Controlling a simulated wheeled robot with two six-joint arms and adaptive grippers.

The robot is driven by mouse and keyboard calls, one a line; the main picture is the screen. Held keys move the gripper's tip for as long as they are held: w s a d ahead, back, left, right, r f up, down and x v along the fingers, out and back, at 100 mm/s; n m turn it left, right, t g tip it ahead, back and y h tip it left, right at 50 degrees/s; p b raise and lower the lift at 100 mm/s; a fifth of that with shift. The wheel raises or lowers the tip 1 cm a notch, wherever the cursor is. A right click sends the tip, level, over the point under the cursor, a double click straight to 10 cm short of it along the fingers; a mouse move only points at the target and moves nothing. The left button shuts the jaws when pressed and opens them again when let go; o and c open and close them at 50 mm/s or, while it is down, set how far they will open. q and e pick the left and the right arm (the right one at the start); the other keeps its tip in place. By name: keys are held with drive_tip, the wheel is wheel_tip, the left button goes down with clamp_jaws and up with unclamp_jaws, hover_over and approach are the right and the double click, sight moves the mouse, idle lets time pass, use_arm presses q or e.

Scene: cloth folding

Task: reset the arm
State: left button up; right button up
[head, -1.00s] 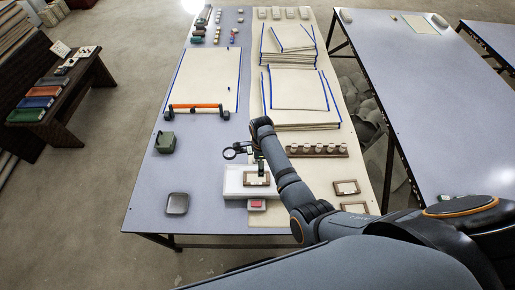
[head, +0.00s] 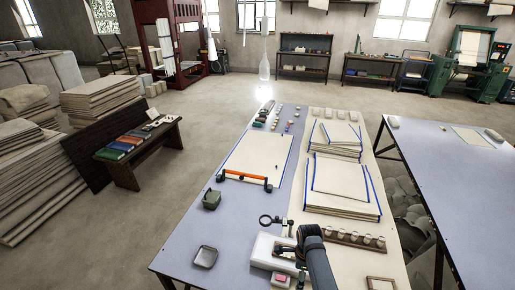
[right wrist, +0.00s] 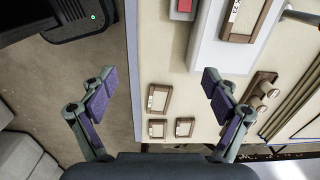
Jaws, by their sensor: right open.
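My right arm (head: 318,268) reaches in from the bottom of the head view over the near end of the work table (head: 228,232). Its gripper is hard to make out there, near the white box and magnifier. In the right wrist view my right gripper (right wrist: 153,88) is open and empty, its two purple-padded fingers wide apart. It hangs above the table edge, with small wooden frames (right wrist: 160,97) between and below the fingers. No cloth is between the fingers. My left gripper is not in view.
On the table are cloth stacks (head: 340,200) with blue edges, an orange-handled bar (head: 246,179), a magnifier (head: 268,219), a white box (head: 264,252), a grey tray (head: 205,257) and a row of knobs (head: 355,238). A second table (head: 450,190) stands right.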

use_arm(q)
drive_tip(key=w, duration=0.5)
use_arm(e)
drive_tip(key=s+d+r+n+t, duration=0.1)
drive_tip(key=s+d+r+n, duration=0.25)
drive_tip(key=s+n, duration=0.25)
drive_tip(key=s+d+r+n+t, duration=0.1)
drive_tip(key=s+d+r+n, duration=0.1)
drive_tip(key=s+d+n, duration=0.4)
drive_tip(key=s+r+n+t, duration=0.2)
drive_tip(key=s+r+n, duration=0.55)
drive_tip(key=n, duration=0.25)
wheel_tip(320, 180, down, 33)
drive_tip(key=s+d+g+h+b, duration=0.1)
drive_tip(key=d+g+b, duration=0.1)
drive_tip(key=b, duration=0.5)
use_arm(q)
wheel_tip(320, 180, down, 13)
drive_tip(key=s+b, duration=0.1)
drive_tip(key=b, duration=0.5)
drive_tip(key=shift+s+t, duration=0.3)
use_arm(e)
drive_tip(key=s+d+f+m+g, duration=0.1)
drive_tip(key=s+f, duration=1.7)
drive_tip(key=f, duration=0.4)
drive_tip(key=shift+s+f, duration=0.15)
drive_tip(key=shift+s, duration=0.25)
